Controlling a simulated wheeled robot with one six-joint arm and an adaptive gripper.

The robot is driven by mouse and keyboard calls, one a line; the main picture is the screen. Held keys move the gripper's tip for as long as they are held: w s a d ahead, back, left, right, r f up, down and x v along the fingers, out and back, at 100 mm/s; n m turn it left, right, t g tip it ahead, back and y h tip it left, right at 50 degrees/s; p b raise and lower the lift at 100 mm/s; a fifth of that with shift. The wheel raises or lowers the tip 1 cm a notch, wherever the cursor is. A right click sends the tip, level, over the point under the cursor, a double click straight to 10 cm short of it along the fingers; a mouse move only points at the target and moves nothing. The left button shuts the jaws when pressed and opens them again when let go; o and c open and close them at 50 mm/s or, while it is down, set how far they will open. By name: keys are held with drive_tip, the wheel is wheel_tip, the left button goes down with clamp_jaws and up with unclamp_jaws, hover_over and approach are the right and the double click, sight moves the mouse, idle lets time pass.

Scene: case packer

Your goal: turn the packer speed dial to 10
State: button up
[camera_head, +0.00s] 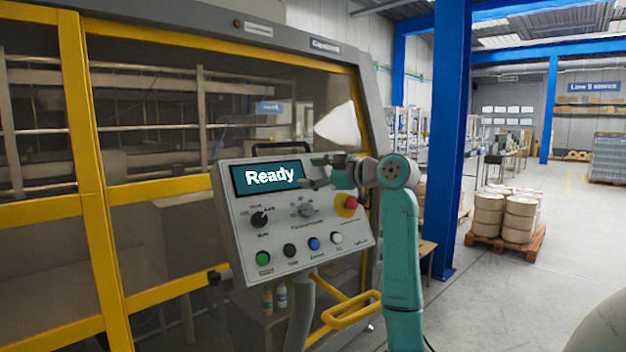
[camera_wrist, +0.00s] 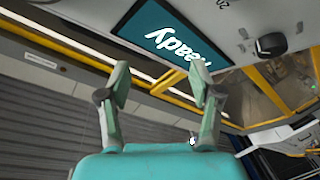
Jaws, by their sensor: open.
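The control panel (camera_head: 230,205) faces me in the head view, with a display (camera_head: 268,177) reading "Ready". The speed dial (camera_head: 306,209), a grey knob, sits below the display's right end; its setting is too small to read. My gripper (camera_head: 316,172) is open and empty in front of the panel's upper right, above the dial and apart from it. In the wrist view my gripper (camera_wrist: 161,82) has its fingers spread, with the display (camera_wrist: 165,38) upside down beyond them. A "20" mark shows at the top edge there. The dial itself is not clearly seen in that view.
A black selector knob (camera_head: 259,219) is left of the dial; it seems to be the knob (camera_wrist: 270,45) in the wrist view. A red emergency stop (camera_head: 351,202) is right of the dial. Several push buttons (camera_head: 290,250) line the panel's bottom. A yellow-framed machine (camera_head: 88,170) stands behind.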

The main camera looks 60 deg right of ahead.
drive_tip(key=m+g+h, duration=0.1)
drive_tip(key=m+h, duration=0.6)
drive_tip(key=m, duration=0.7)
approach(309, 210)
drive_tip(key=x, duration=0.8)
drive_tip(key=shift+w, duration=0.4)
drive_tip(key=c, duration=1.1)
drive_tip(key=shift+d, duration=0.1)
drive_tip(key=shift+c, duration=0.2)
